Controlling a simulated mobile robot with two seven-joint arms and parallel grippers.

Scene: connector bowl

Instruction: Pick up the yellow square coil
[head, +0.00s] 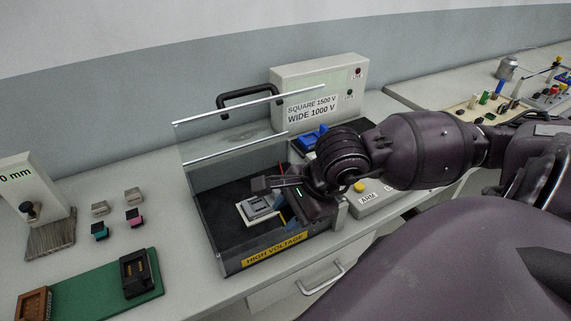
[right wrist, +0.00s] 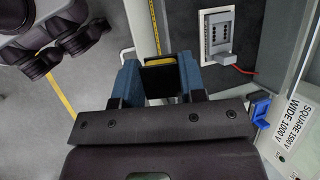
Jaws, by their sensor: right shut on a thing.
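My right gripper (right wrist: 160,76) is shut on a dark block with a yellow top, which I take to be the yellow square coil (right wrist: 159,62). It sits between the blue fingers, off any surface. In the head view my right gripper (head: 268,184) is over the open test box, close to the grey socket; the coil cannot be made out there.
The black test box (head: 225,228) has a raised clear lid (head: 235,120) and a grey socket (head: 259,208), also in the wrist view (right wrist: 218,36). Small teal (head: 99,231) and pink (head: 134,219) parts and a green board (head: 90,293) lie left. A yellow button (head: 359,186) is right.

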